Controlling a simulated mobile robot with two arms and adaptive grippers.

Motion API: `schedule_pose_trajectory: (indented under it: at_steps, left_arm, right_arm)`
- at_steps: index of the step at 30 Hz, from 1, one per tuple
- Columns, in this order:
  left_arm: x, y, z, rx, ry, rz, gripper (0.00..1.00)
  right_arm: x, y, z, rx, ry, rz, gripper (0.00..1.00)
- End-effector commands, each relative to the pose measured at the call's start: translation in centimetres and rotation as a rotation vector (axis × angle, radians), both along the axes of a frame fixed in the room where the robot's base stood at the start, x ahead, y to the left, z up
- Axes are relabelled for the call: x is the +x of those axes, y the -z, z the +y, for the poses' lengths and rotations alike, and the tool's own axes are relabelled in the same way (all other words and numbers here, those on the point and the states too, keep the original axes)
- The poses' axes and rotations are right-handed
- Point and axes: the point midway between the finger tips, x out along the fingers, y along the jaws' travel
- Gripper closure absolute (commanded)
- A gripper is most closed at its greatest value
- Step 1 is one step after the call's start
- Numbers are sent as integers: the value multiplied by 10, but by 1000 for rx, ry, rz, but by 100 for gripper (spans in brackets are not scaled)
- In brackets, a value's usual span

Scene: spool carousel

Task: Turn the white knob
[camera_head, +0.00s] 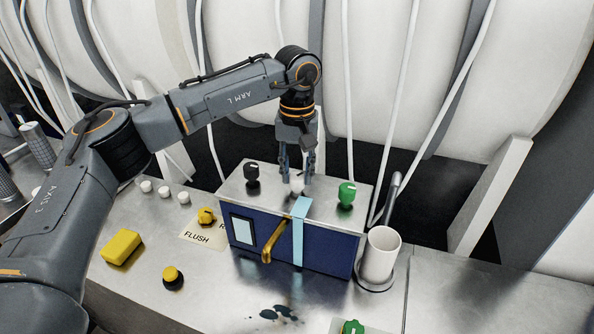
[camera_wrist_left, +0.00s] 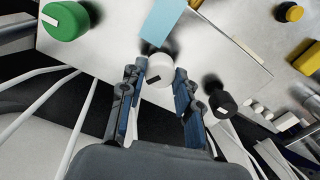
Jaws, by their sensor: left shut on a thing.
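The white knob (camera_head: 297,184) stands on the metal top of a blue box (camera_head: 326,246), between a black knob (camera_head: 252,172) and a green knob (camera_head: 347,193). My left gripper (camera_head: 297,180) reaches down from above and its fingers are on either side of the white knob, shut on it. In the left wrist view the white knob (camera_wrist_left: 158,70) sits between the two fingertips of the left gripper (camera_wrist_left: 158,84). The fingers partly cover the knob in the head view. My right gripper is in neither view.
A light blue strip (camera_head: 299,232) and a brass handle (camera_head: 268,250) are on the box front. A white cup (camera_head: 380,254) stands to its right. A yellow knob (camera_head: 207,215), a yellow block (camera_head: 121,246) and a yellow-topped button (camera_head: 172,277) are to the left. White hoses hang behind.

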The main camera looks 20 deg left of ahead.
Motion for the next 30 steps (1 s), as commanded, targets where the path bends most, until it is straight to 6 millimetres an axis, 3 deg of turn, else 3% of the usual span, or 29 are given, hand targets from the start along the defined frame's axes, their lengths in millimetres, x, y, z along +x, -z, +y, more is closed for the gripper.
schedule_pose_trajectory:
  at_steps: [18, 30]
  left_arm:
    - [0, 0, 0, -1, 554, -1, 99]
    - [0, 0, 0, -1, 745, -1, 99]
  right_arm:
    - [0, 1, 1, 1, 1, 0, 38]
    - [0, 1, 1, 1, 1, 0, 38]
